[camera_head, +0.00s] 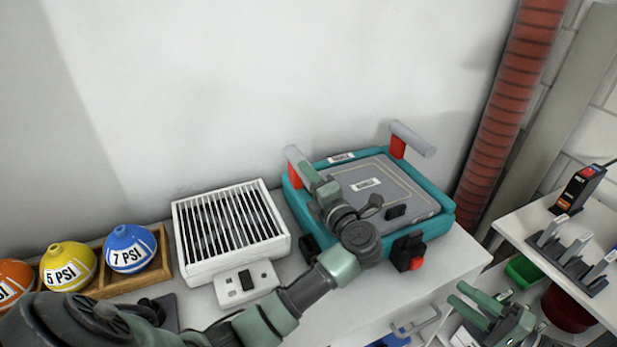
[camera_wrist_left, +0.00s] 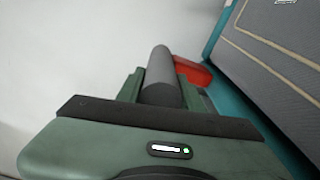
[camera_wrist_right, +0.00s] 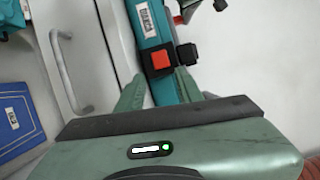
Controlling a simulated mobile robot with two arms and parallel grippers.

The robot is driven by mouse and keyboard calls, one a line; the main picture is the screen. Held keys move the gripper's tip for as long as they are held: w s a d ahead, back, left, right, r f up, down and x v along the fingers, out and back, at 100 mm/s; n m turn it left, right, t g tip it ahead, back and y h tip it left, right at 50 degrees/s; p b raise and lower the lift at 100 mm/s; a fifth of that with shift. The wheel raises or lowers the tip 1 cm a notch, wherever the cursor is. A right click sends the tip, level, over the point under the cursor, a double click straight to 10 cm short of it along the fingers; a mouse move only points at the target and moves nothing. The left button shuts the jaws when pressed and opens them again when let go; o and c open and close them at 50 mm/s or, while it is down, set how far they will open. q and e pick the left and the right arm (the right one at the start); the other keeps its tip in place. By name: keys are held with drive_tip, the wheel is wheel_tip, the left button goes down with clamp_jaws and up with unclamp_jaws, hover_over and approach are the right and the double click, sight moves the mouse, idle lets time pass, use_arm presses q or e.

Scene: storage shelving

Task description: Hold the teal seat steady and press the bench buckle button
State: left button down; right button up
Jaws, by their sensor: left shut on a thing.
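The teal seat (camera_head: 436,222) with a grey padded top lies on the white bench. It has two grey bar handles on red mounts. My left gripper (camera_head: 304,168) is shut on the left handle (camera_head: 293,155); the left wrist view shows this grey handle (camera_wrist_left: 162,82) between the fingers. A black buckle (camera_head: 406,248) with a red button (camera_head: 417,264) sits at the seat's front right; the button also shows in the right wrist view (camera_wrist_right: 161,60). My right gripper (camera_head: 459,295) is open and empty, apart from the button, below and right of it.
A white slatted box (camera_head: 188,262) and a small white panel (camera_head: 246,284) stand left of the seat. Several coloured PSI balls sit in a wooden tray (camera_head: 164,262). A white shelf (camera_head: 523,233) is at right.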

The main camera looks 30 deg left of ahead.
idle(0.5)
clamp_jaws()
drive_tip(key=w+a+t+h, duration=0.2)
drive_tip(key=w+a, duration=0.1)
drive_tip(key=w+a+t+h, duration=0.1)
drive_tip(key=w+a+t, duration=0.1)
drive_tip(key=shift+a+r+m, duration=0.25)
drive_tip(key=shift+r+m, duration=0.05)
drive_tip(key=w+t+h, duration=0.1)
drive_tip(key=h, duration=0.1)
drive_tip(key=w+a+r+h, duration=0.1)
drive_tip(key=shift+w+a+r+t+h, duration=0.2)
drive_tip(key=shift+r+t+h, duration=0.1)
drive_tip(key=shift+t+h, duration=0.1)
drive_tip(key=shift+r+h, duration=0.35)
drive_tip(key=shift+h, duration=0.25)
drive_tip(key=s+d+r+g+h, duration=0.1)
drive_tip(key=s+r+h, duration=0.2)
drive_tip(key=s, duration=0.4)
drive_tip(key=s+d+r+g+h, duration=0.1)
drive_tip(key=s+r+g+h, duration=0.1)
drive_tip(key=s+r+h, duration=0.2)
drive_tip(key=s, duration=0.3)
drive_tip(key=shift+s+r+m+h, duration=0.2)
drive_tip(key=shift+s+m+h, duration=0.2)
